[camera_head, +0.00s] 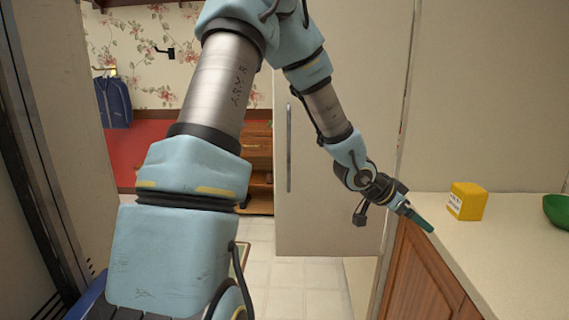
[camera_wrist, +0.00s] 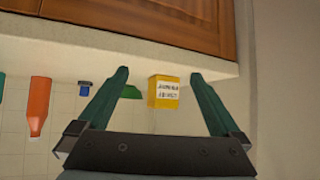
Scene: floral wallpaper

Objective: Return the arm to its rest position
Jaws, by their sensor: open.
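My gripper (camera_head: 418,217) is at the end of my arm, which reaches out to the right in the head view. It is at the left edge of a pale counter, and I cannot tell how high above it. In the wrist view my gripper (camera_wrist: 157,80) has its two green fingers spread apart with nothing held between them. A yellow box (camera_head: 467,201) with a printed label stands on the counter, to the right of the fingertips and apart from them. The same yellow box (camera_wrist: 163,93) shows beyond the fingers in the wrist view.
The pale counter (camera_head: 510,240) has wooden cabinet doors (camera_head: 420,275) below. A green bowl (camera_head: 557,211) is at its right end. The wrist view shows an orange bottle (camera_wrist: 39,108) and a blue-topped item (camera_wrist: 84,86).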

